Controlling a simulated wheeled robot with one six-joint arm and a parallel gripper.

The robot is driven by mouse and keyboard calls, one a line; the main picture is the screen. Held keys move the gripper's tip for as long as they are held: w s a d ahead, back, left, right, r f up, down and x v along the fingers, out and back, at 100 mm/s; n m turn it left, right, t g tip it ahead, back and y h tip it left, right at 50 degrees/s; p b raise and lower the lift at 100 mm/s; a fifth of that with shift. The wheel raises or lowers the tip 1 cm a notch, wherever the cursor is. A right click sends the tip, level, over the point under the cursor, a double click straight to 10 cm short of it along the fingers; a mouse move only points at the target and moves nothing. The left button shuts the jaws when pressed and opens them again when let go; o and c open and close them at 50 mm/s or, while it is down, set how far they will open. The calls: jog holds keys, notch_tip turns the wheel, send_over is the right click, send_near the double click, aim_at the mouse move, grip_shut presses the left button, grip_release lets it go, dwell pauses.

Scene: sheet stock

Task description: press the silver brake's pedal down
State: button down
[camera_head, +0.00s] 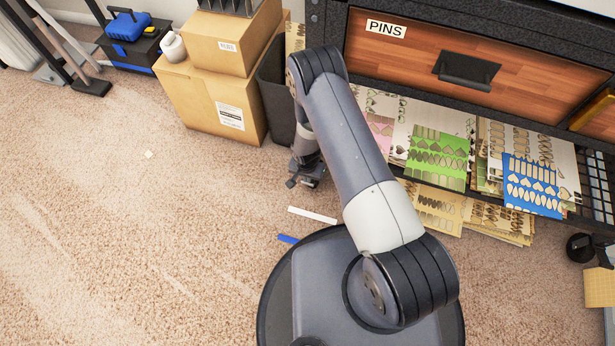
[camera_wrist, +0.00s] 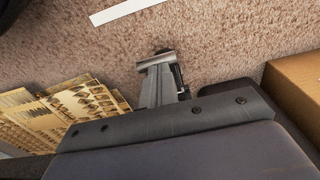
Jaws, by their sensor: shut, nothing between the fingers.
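No part is clearly recognisable as the silver brake or its pedal in either view. My gripper (camera_head: 298,182) hangs low over the carpet, beside the dark bin and in front of the workbench's left end. In the wrist view my gripper (camera_wrist: 157,60) is shut and empty, its grey fingers together above the carpet.
A workbench with a PINS drawer (camera_head: 470,65) stands at right, with patterned sheets (camera_head: 437,158) on its low shelf. Cardboard boxes (camera_head: 212,100) and a dark bin (camera_head: 275,95) stand behind my gripper. A white strip (camera_head: 312,215) and blue strip (camera_head: 288,239) lie on the carpet. The left carpet is mostly clear.

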jog(key=shift+s+f, duration=0.1)
jog(key=shift+f, duration=0.15)
jog(key=f+b, duration=0.1)
jog(key=b, duration=0.1)
jog(key=s+f+b, duration=0.1)
jog(key=b, duration=0.2)
jog(key=f+b, duration=0.2)
jog(key=b, duration=0.1)
jog(key=shift+s+a+f, duration=0.1)
jog(key=shift+s+a, duration=0.25)
jog(key=shift+s, duration=0.05)
